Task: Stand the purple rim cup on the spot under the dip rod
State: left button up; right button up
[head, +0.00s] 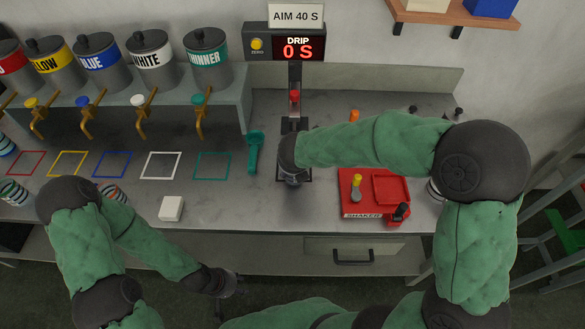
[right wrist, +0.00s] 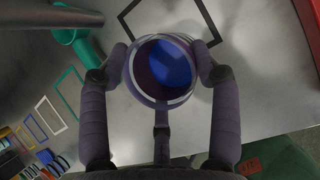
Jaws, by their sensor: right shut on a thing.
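My right gripper (head: 292,178) is shut on the purple rim cup (right wrist: 160,97), which has a pale rim edge and blue inside in the right wrist view. In the head view the gripper and forearm hide most of the cup. The spot is a black square outline (head: 309,165) below the drip display, partly covered by my right gripper. In the right wrist view the cup overlaps the near part of this outline (right wrist: 127,14); I cannot tell whether it touches the counter. The dip rod stand (head: 295,78) rises behind. My left gripper (head: 227,284) hangs before the counter's front edge, its fingers unclear.
A white block (head: 171,208) sits near the front edge. Coloured square outlines and paint tanks with taps (head: 206,58) fill the left side.

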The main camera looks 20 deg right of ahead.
jog(key=shift+w+d+f+p, duration=0.1)
jog(key=shift+w+d+p, duration=0.15)
jog(key=shift+w, duration=0.55)
jog(key=shift+w+d+r+p, duration=0.1)
jog(key=shift+w+d+p, duration=0.2)
jog(key=shift+w, duration=0.45)
jog(key=shift+w+d+f+p, duration=0.1)
jog(key=shift+w+p, duration=0.25)
jog(key=shift+w, duration=0.45)
jog(key=o, duration=1.7)
jog(key=shift+s, duration=0.1)
jog(key=p+v, duration=0.5)
jog(key=v, duration=0.3)
jog(key=shift+a, duration=0.1)
